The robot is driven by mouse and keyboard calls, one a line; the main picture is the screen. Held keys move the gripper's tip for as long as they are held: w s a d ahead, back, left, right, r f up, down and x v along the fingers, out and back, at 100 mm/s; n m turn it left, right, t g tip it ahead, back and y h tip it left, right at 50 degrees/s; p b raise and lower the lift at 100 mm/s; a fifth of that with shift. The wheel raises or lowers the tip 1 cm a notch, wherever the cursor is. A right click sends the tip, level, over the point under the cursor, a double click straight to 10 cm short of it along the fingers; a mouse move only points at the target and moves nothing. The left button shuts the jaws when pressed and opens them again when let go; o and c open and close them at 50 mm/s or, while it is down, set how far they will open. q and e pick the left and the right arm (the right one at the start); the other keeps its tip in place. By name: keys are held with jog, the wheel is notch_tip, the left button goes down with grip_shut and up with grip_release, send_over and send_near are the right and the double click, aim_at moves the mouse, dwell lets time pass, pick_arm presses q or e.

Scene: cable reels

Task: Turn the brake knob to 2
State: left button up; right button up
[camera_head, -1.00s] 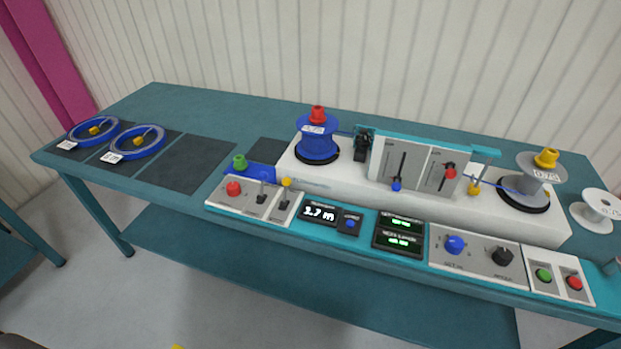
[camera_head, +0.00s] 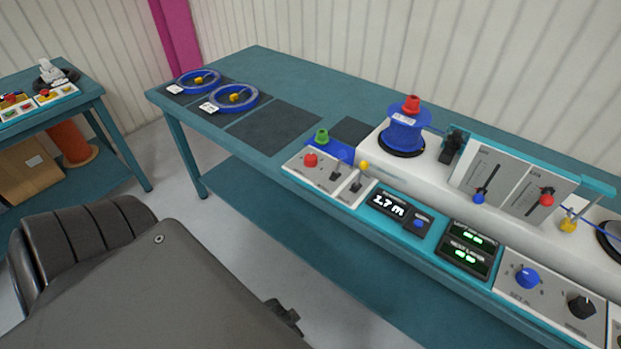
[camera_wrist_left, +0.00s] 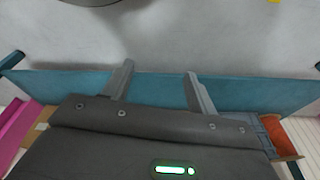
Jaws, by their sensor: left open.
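The machine's front panel carries two round knobs, a blue knob (camera_head: 527,278) and a black knob (camera_head: 581,305), at the lower right of the head view. Their labels are too small to read, so I cannot tell which is the brake knob or its setting. My left arm fills the lower left of the head view, left of the panel and well apart from both knobs. In the left wrist view my left gripper (camera_wrist_left: 159,85) is open and empty, with floor and a teal table edge beyond it. My right gripper is in neither view.
The teal table (camera_head: 270,75) holds two blue coils (camera_head: 234,97) on dark mats and a blue reel (camera_head: 404,132). Switches, a red button (camera_head: 311,160) and displays (camera_head: 388,205) line the panel. Another table (camera_head: 95,95) stands at the left. Floor shows between the tables.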

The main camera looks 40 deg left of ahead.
pick_arm(q)
notch_tip(320, 180, up, 12)
jog(key=w, duration=0.2)
jog(key=n+t+h, duration=0.1)
jog(key=t+h, duration=0.1)
jog(key=t, duration=0.9)
send_near(309, 157)
jog(key=x, duration=1)
jog(key=shift+w+d, duration=0.1)
jog(key=shift+d, duration=0.05)
jog(key=c, duration=1)
